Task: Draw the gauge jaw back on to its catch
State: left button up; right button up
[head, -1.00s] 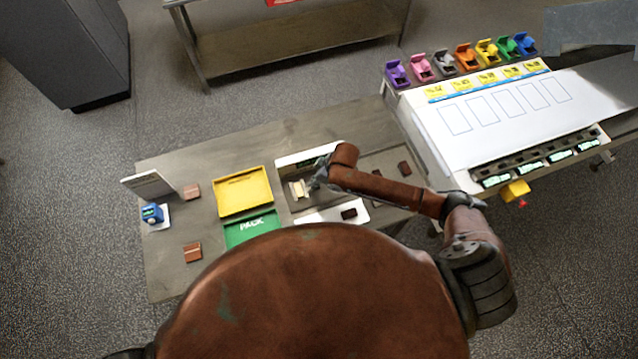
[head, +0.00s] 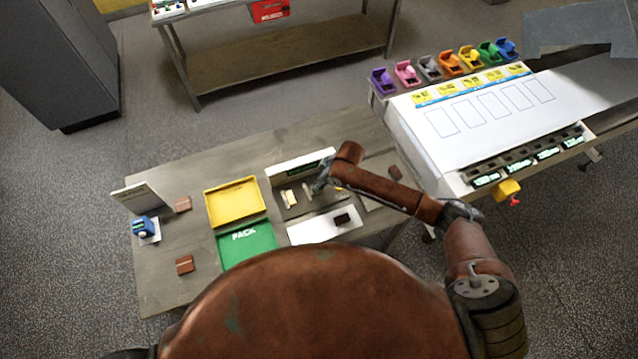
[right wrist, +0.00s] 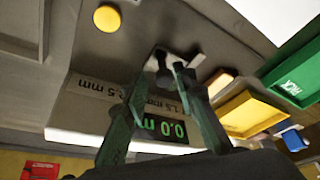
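The gauge (head: 302,167) is a white-backed fixture on the table, with a dark bed and two small pale blocks, one (head: 291,198) at the left and one (head: 307,192) nearer my gripper. I cannot tell which is the jaw, and no catch is clear. The right wrist view shows its green readout (right wrist: 163,128), upside down, starting 0.0. My right gripper (head: 319,187) is low over the gauge bed beside the right block. In the right wrist view its fingers (right wrist: 171,75) converge near a pale piece (right wrist: 184,62); whether they grip anything is unclear. My left gripper is out of view.
A yellow tray (head: 207,207) and green PACK tray (head: 220,252) stand left of the gauge. A yellow button (right wrist: 107,18) shows near the gauge. A white machine (head: 450,125) stands at the right.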

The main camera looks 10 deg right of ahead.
jog(key=shift+o, duration=0.8)
jog(key=shift+r, duration=0.2)
jog(key=v, duration=1.1)
jog(key=shift+d+r, duration=0.2)
jog(key=shift+r, duration=0.1)
jog(key=shift+s, duration=0.15)
